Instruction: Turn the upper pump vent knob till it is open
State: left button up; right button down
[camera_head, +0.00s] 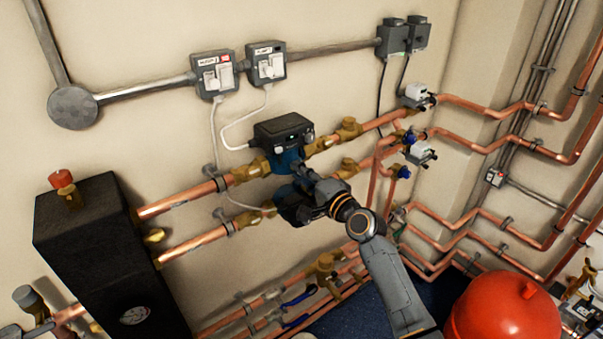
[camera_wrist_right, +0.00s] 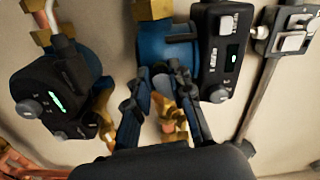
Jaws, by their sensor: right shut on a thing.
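The upper pump has a blue body (camera_head: 286,160) and a black control head (camera_head: 283,131) in the head view. In the wrist view its blue body (camera_wrist_right: 166,46) is at top centre and its black head (camera_wrist_right: 222,50) with a lit display is to the right. My right gripper (camera_head: 299,172) reaches it from below right. In the wrist view the right gripper's fingers (camera_wrist_right: 162,74) are closed in at the blue body, shut on the upper pump vent knob. The fingers hide most of the knob, so its turn angle cannot be read. My left gripper is not in view.
The lower pump (camera_wrist_right: 60,95) is close by on the left of the wrist view. Copper pipes (camera_head: 205,190) with brass valves run along the wall. A black box (camera_head: 95,260) stands at left, a red vessel (camera_head: 500,310) at lower right. Switch boxes (camera_head: 213,75) hang above.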

jog(key=c, duration=1.2)
grip_release()
jog(key=shift+o, duration=0.2)
jog(key=v, duration=1.2)
jog(key=shift+f, duration=0.15)
